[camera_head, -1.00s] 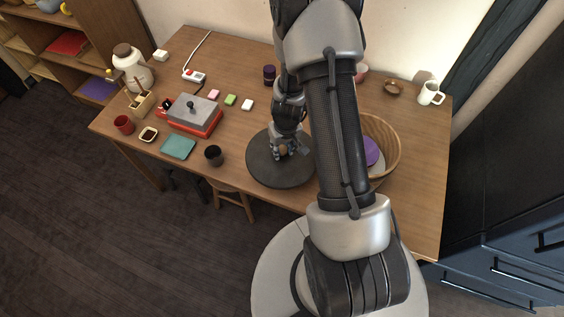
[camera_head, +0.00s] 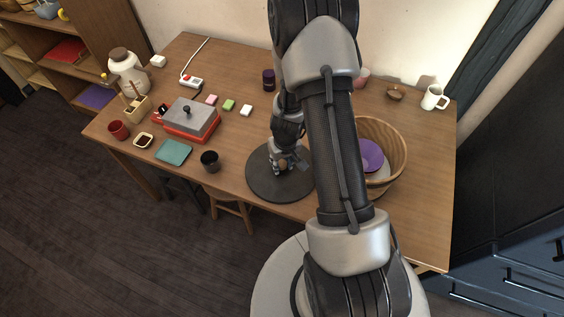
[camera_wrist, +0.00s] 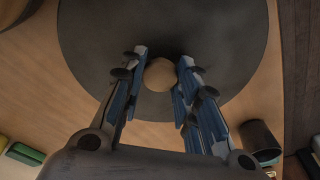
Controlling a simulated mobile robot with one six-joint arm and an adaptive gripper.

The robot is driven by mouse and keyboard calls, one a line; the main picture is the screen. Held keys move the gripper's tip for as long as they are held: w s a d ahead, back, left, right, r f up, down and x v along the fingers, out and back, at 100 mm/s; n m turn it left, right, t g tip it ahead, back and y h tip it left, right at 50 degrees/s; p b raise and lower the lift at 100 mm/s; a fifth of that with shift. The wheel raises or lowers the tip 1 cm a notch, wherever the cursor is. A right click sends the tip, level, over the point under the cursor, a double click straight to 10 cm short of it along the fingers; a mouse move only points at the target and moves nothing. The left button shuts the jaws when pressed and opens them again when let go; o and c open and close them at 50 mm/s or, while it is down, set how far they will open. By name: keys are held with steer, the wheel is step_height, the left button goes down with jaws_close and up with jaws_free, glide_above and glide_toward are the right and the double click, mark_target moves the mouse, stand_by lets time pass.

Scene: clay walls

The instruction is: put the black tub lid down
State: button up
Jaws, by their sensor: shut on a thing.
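The black tub lid (camera_head: 262,183) is a large dark disc with a round light wooden knob (camera_wrist: 160,74). In the head view it is at the front middle of the table. My gripper (camera_head: 281,168) is above its centre, pointing down. In the wrist view my gripper (camera_wrist: 160,76) has its two fingers on either side of the knob, shut on it. The disc fills much of the upper wrist view. Whether its underside touches the table is hard to tell. My arm hides its right edge in the head view.
A wooden tub (camera_head: 398,160) holding a purple thing (camera_head: 372,154) stands right of the lid. A dark cup (camera_head: 210,161) stands close on the left, with a teal pad (camera_head: 173,152) and a red-and-grey box (camera_head: 190,120) beyond. A white mug (camera_head: 433,98) is at the far right.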

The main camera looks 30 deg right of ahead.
steer(key=o, duration=1.2)
steer(key=shift+c, duration=0.2)
step_height(320, 180, up, 12)
steer(key=s+p, duration=0.2)
steer(key=p, duration=0.6)
step_height(320, 180, up, 9)
glide_above(284, 173)
steer(key=w+a, duration=0.1)
steer(key=a, duration=0.2)
steer(key=s+a+r+n+t, duration=0.1)
steer(key=s+a+r, duration=0.15)
steer(key=r, duration=0.35)
steer(key=s+a+r+t, duration=0.1)
steer(key=a+r, duration=0.2)
steer(key=r, duration=0.3)
steer(key=s+a+r, duration=0.3)
steer(key=s+r, duration=0.8)
steer(key=s, duration=0.4)
steer(key=shift+s+a+r+t, duration=0.15)
steer(key=shift+a+r+t, duration=0.2)
steer(key=shift+r+t, duration=0.05)
